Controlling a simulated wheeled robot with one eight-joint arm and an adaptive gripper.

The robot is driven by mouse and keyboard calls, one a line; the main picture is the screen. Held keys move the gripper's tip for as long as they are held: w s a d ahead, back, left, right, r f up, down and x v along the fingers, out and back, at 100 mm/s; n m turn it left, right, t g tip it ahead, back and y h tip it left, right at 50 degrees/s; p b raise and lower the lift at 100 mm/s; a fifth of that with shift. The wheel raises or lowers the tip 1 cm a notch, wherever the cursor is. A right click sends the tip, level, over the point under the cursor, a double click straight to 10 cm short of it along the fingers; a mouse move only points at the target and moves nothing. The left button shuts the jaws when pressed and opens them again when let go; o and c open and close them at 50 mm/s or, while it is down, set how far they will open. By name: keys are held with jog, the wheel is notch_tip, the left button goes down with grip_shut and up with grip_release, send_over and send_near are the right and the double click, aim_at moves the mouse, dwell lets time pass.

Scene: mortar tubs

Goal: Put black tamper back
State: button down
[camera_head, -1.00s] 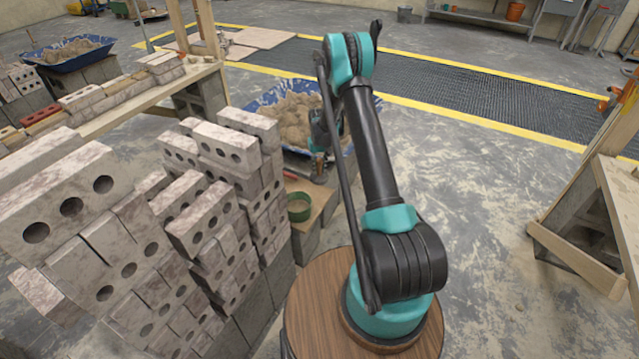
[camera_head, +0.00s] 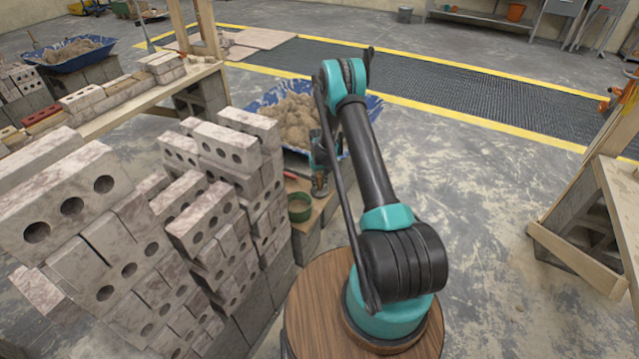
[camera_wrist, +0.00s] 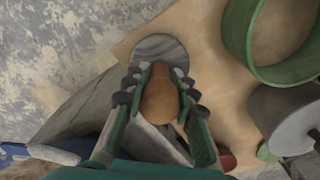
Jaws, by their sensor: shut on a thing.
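My gripper (camera_wrist: 158,82) is shut on the tamper (camera_wrist: 159,101), gripping its rounded orange-brown handle. A grey round disc (camera_wrist: 160,47), apparently the tamper's base, shows beyond the handle in the wrist view. In the head view my gripper (camera_head: 319,160) is low over the light wooden board (camera_head: 325,203), just in front of the blue tub and right of the green round container (camera_head: 299,206). The tamper's lower part (camera_head: 320,189) shows small under it. I cannot tell whether it touches the board.
A blue tub (camera_head: 262,104) of sandy mortar stands behind. Stacked bricks (camera_head: 215,215) crowd the left. Open floor (camera_head: 470,200) lies to the right.

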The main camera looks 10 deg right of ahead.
jog(key=c, duration=1.2)
grip_release()
jog(key=shift+f, duration=0.1)
notch_tip(320, 180, up, 12)
jog(key=shift+r, duration=0.1)
jog(key=s+d+r+m+t, duration=0.1)
jog(key=s+d+r+t, duration=0.15)
jog(key=s+r, duration=1.7)
jog(key=shift+m+t, duration=0.4)
jog(key=shift+t, duration=0.45)
jog(key=s+r, duration=0.1)
jog(key=s, duration=0.6)
jog(key=s+d+r, duration=0.1)
jog(key=s, duration=0.6)
jog(key=s+r, duration=0.1)
jog(key=s, duration=0.7)
jog(key=shift+s+d, duration=0.1)
jog(key=shift+d, duration=0.2)
